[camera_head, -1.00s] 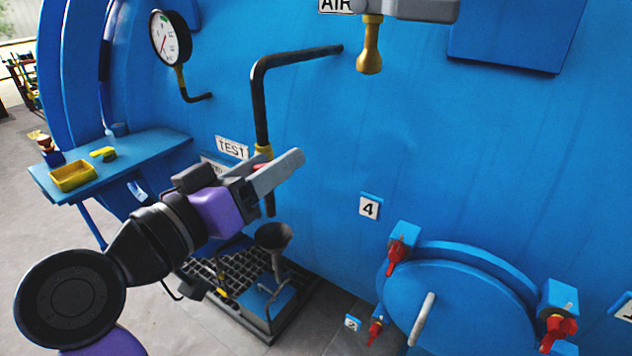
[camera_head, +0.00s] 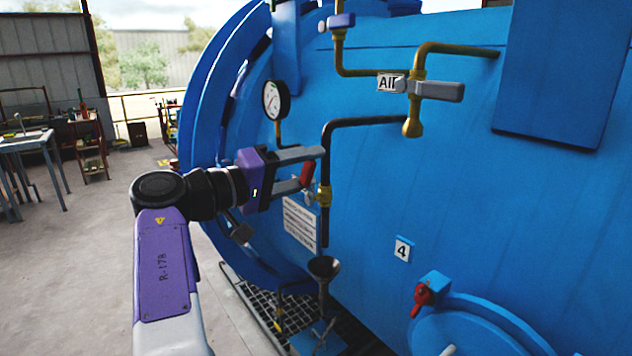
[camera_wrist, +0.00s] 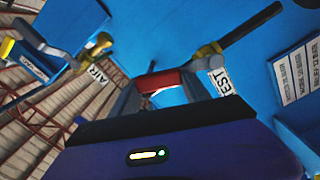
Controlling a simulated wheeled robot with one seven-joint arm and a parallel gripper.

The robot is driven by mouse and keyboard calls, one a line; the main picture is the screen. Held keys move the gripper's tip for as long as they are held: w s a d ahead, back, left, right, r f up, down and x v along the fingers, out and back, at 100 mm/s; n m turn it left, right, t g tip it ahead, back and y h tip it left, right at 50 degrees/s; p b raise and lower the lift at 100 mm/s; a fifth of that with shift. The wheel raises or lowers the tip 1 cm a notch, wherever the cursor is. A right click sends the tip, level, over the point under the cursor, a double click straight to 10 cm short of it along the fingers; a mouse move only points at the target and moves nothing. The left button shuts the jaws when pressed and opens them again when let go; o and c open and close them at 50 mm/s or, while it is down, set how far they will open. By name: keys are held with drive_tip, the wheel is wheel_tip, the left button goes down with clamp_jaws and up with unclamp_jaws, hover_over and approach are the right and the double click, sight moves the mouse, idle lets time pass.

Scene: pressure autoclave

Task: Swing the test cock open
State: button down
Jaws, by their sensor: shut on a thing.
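The test cock has a brass body (camera_head: 324,196) on a black pipe (camera_head: 325,145) that bends down along the blue vessel wall. Its red lever (camera_head: 307,172) stands roughly upright just left of the brass body in the head view. My gripper (camera_head: 310,168) reaches in from the left and is shut on the red lever, one finger above and one below in the picture. In the wrist view the red lever (camera_wrist: 160,82) lies across between my fingers (camera_wrist: 157,90). The TEST label (camera_wrist: 233,92) shows beside it.
The AIR valve (camera_head: 414,90) with a grey lever is up and right. A pressure gauge (camera_head: 275,100) stands behind my gripper. A black funnel (camera_head: 323,267) sits below the pipe over a floor grate (camera_head: 257,306). A hatch with a red clamp (camera_head: 424,295) is lower right.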

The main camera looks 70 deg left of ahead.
drive_tip(key=shift+s+a+r+n, duration=0.15)
drive_tip(key=shift+s+a+n, duration=0.1)
drive_tip(key=shift+a+n, duration=0.85)
drive_tip(key=shift+s+a+r+n, duration=0.2)
drive_tip(key=shift+a+n, duration=0.45)
drive_tip(key=shift+n, duration=0.75)
drive_tip(key=shift+f, duration=0.1)
drive_tip(key=c, duration=0.8)
unclamp_jaws()
drive_tip(key=shift+a, duration=0.1)
drive_tip(key=shift+s+f, duration=0.1)
drive_tip(key=b+v, duration=0.2)
drive_tip(key=v, duration=0.5)
drive_tip(key=shift+s+b, duration=0.35)
